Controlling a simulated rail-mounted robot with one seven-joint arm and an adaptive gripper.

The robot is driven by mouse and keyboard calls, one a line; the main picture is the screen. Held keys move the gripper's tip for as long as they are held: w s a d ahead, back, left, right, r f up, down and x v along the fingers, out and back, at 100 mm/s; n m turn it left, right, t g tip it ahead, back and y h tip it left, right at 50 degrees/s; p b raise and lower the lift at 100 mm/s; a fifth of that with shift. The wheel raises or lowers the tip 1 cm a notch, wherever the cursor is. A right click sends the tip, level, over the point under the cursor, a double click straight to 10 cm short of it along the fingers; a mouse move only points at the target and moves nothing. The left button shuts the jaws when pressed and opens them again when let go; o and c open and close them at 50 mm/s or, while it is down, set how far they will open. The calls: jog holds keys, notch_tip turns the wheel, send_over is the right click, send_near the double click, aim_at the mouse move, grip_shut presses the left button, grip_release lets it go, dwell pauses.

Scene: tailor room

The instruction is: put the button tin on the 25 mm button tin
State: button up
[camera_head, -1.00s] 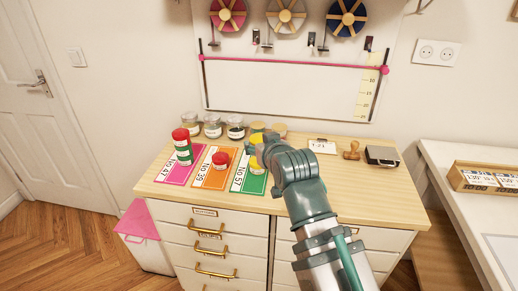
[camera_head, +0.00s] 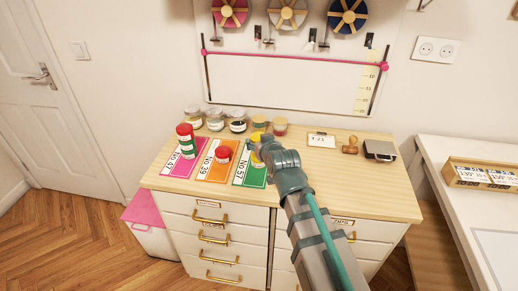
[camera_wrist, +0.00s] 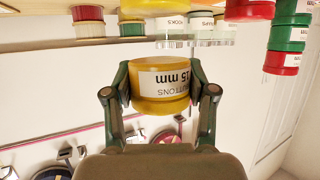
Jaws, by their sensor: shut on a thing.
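My gripper (camera_wrist: 159,80) is shut around a yellow tin (camera_wrist: 160,100), one finger on each side. The tin is upside down in the wrist picture, and its white label seems to read 15 mm. Another yellow tin (camera_wrist: 150,6) shows at the top edge of that view, apart from the held one; its label cannot be read. In the head view my gripper (camera_head: 260,152) is over the far part of the green No 57 card (camera_head: 250,177). It hides much of what stands there.
A red-green stack (camera_head: 186,142) stands on the pink card and a red tin (camera_head: 222,154) on the orange card. Several jars (camera_head: 214,122) line the back. A stamp (camera_head: 350,146) and a dark case (camera_head: 379,150) lie right. The dresser top (camera_head: 340,190) is clear at front right.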

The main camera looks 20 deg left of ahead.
jog(key=shift+w+a+f, duration=0.1)
jog(key=shift+w+f, duration=0.15)
jog(key=shift+f, duration=0.25)
jog(key=shift+f+p, duration=0.3)
jog(key=shift+f, duration=1)
jog(key=shift+f, duration=0.1)
jog(key=shift+f, duration=0.15)
jog(key=o, duration=1.2)
